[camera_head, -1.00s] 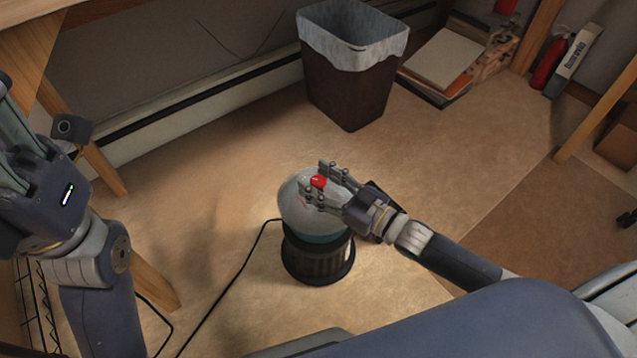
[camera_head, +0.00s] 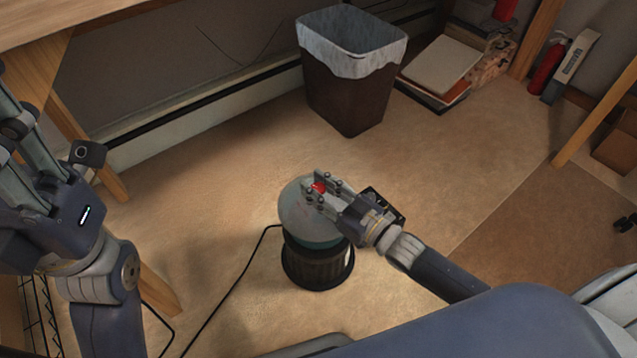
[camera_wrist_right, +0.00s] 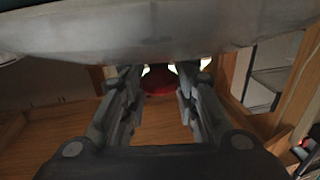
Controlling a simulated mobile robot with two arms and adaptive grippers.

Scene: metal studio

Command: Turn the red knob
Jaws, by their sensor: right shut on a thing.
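The small red knob (camera_head: 319,187) is on top of a rounded translucent dome (camera_head: 297,210), which stands on a dark ribbed cylindrical base (camera_head: 318,262) on the floor. My right gripper (camera_head: 322,188) reaches in from the right and is shut on the knob, with its fingers on either side of it and partly hiding it. In the right wrist view the knob (camera_wrist_right: 158,82) shows as a dark red shape between the two fingers (camera_wrist_right: 160,90). My left gripper (camera_head: 22,125) hangs at the left edge, away from the dome, with its fingertips cut off by the frame.
A black cord (camera_head: 232,285) runs from the dome's base across the floor. A lined bin (camera_head: 347,100) stands behind. Books (camera_head: 440,65) and a fire extinguisher (camera_head: 548,65) are at the back right. Wooden table legs stand at both sides. The floor around the base is mostly clear.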

